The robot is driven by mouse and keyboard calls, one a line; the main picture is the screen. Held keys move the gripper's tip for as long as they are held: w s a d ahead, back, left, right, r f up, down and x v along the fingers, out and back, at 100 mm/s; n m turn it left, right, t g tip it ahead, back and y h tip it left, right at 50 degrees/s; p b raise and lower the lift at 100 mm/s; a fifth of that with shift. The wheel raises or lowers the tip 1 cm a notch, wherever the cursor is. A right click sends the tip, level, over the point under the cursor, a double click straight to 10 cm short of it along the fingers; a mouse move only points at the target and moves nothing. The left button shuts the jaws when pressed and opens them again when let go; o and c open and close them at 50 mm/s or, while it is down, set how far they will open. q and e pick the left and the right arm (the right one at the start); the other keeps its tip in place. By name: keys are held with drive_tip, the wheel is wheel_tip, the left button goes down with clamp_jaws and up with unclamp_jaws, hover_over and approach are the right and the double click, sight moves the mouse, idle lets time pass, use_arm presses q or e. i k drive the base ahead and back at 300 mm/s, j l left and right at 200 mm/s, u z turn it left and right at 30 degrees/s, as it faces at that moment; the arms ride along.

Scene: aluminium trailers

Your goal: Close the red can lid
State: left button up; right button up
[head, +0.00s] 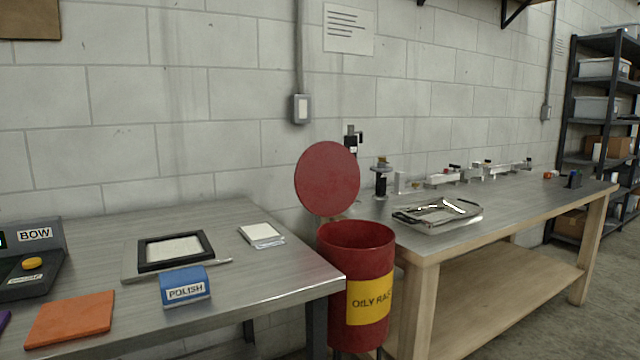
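The red can (358,285) stands between the two benches, with a yellow label that reads "OILY RA" before it curves out of sight. Its round red lid (327,178) is open and tilted up behind the can mouth, its flat face toward me. The can's rim is round and its inside shows dark red; I cannot see the bottom. The lid's hinge is hidden behind the rim. Neither of my grippers is in view.
The left metal bench (290,280) holds a blue POLISH block (185,287), a black-framed pad (175,250), an orange cloth (70,318) and a BOW box (30,262). The right bench (530,200) carries a tray (440,214). Shelves (600,95) stand far right.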

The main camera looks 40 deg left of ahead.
sight(327, 178)
drive_tip(key=u, duration=0.45)
drive_tip(key=i+u, duration=0.1)
drive_tip(key=u, duration=0.75)
drive_tip(key=i+l+u, duration=0.1)
drive_tip(key=u, duration=0.35)
